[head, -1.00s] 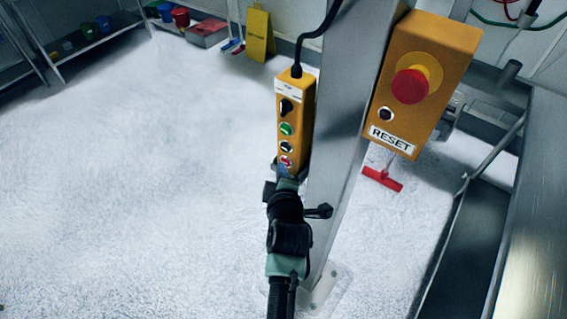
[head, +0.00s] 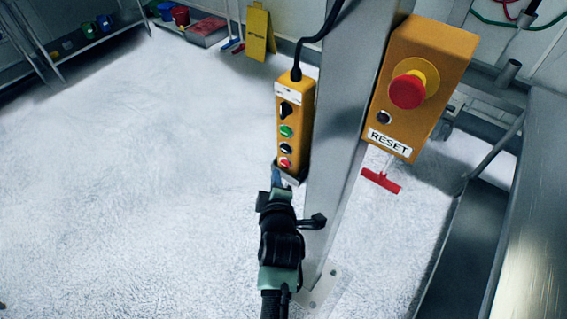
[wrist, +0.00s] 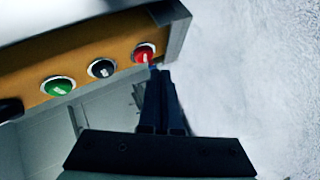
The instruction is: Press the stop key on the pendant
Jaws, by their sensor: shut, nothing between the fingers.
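The yellow pendant (head: 294,125) hangs upright on the grey post, with a dark knob, a green key (head: 286,131), a black key (head: 286,149) and a red stop key (head: 285,163) at the bottom. In the wrist view the red key (wrist: 144,53) is nearest to my gripper, with the black key (wrist: 102,69) and green key (wrist: 59,88) further left. My gripper (head: 277,174) is shut and empty, just below the red key. In the wrist view its fingertips (wrist: 156,68) are beside the red key's lower edge; I cannot tell whether they touch.
The grey post (head: 335,150) stands right behind the pendant. A yellow box (head: 418,85) with a red mushroom button (head: 407,91) and a RESET label is to the right. A metal holder (head: 292,178) edges the pendant's lower end. The white floor at left is free.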

